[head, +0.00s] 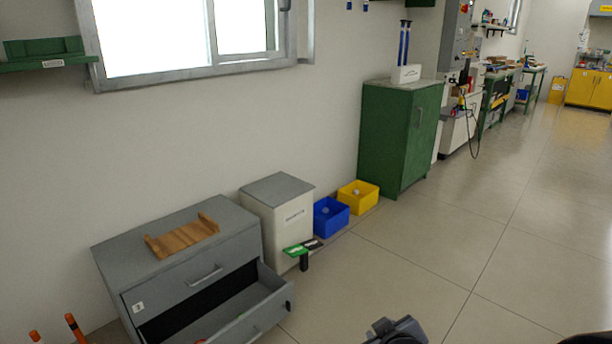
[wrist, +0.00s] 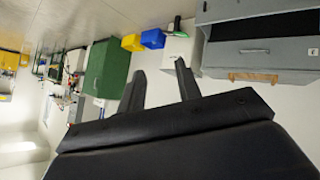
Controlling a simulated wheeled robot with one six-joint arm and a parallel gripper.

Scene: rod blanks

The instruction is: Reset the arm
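My gripper (wrist: 160,68) shows in the wrist view with its two dark fingers apart and nothing between them. The wrist view is turned upside down, with the room behind the fingers. In the head view only a dark part of my arm shows at the bottom edge. I cannot make out the fingers there. The gripper touches nothing that I can see.
A grey drawer cabinet (head: 180,262) has an open drawer (head: 262,318) and a wooden tray (head: 181,237) on top. Beside it are a white cabinet (head: 277,212), a blue bin (head: 331,219), a yellow bin (head: 358,197) and a green cabinet (head: 398,140). The floor at right is clear.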

